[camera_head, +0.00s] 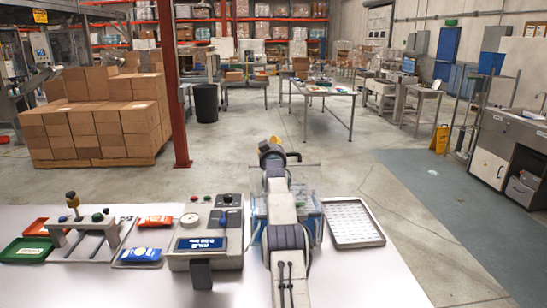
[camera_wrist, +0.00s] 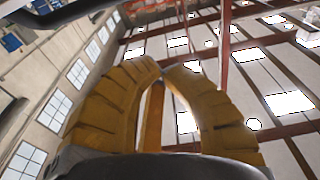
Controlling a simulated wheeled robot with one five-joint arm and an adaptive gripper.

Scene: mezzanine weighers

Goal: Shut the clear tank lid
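The clear tank (camera_head: 314,212) stands on the white bench, mostly hidden behind my arm in the head view. Its bluish see-through walls show on both sides of the arm. My gripper (camera_head: 272,150) is raised above and beyond the tank, apart from the bench top. In the wrist view, the yellow fingers of my gripper (camera_wrist: 161,68) curve together with their tips almost touching, and nothing is seen held.
A metal tray (camera_head: 376,241) lies right of the tank. A grey weighing unit (camera_head: 207,262) with a gauge and blue display stands left. Further left are blue and orange packets (camera_head: 140,255), a small lever stand (camera_head: 84,232) and a green tray (camera_head: 27,238). The front right bench is bare.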

